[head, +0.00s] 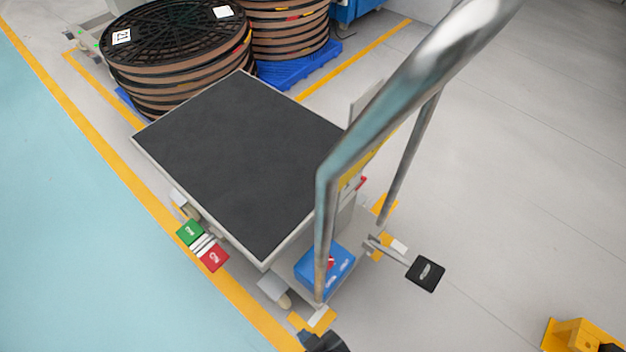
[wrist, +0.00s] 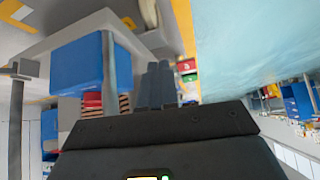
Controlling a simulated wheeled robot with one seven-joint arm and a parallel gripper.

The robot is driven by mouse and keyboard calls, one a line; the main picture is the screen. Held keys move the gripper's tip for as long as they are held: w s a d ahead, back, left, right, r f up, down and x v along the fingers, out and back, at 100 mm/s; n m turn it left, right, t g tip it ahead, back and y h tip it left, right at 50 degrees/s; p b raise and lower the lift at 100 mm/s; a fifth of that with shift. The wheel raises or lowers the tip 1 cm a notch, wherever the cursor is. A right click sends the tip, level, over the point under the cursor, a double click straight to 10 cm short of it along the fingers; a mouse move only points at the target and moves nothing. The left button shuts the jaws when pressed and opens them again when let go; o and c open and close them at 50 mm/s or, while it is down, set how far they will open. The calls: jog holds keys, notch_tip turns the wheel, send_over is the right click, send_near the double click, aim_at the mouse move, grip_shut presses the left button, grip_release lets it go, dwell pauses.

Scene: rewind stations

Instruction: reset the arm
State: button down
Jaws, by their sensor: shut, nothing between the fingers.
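My gripper (wrist: 158,84) shows in the wrist view with its two dark fingers together and nothing between them. In the head view only a dark part of my arm's end (head: 322,341) shows at the bottom edge, beside the near foot of the cart; the fingertips are not clear there. The lift cart has a flat, empty dark top (head: 240,160) and a tall metal handle (head: 385,115). A blue box (head: 324,266) sits on its base and also shows in the wrist view (wrist: 88,65). My gripper appears apart from the cart.
A green pedal (head: 190,233) and a red pedal (head: 213,257) stick out at the cart's left; a black pedal (head: 426,273) is at its right. Stacked reels (head: 180,50) stand behind. A yellow object (head: 575,335) is at lower right. Grey floor on the right is mostly clear.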

jog(key=s+d+r+m+t+h, duration=0.2)
jog(key=s+d+r+m+t, duration=0.3)
jog(key=d+r, duration=0.7)
jog(key=s+d+r+m+t+h, duration=0.25)
jog(key=s+d+r, duration=0.5)
jog(key=r, duration=0.85)
jog(key=d+r+t+p, duration=0.1)
jog(key=d+r+p, duration=0.2)
jog(key=r+p, duration=1.9)
notch_tip(320, 180, up, 8)
jog(key=shift+s+d+h, duration=0.15)
jog(key=shift+h, duration=0.2)
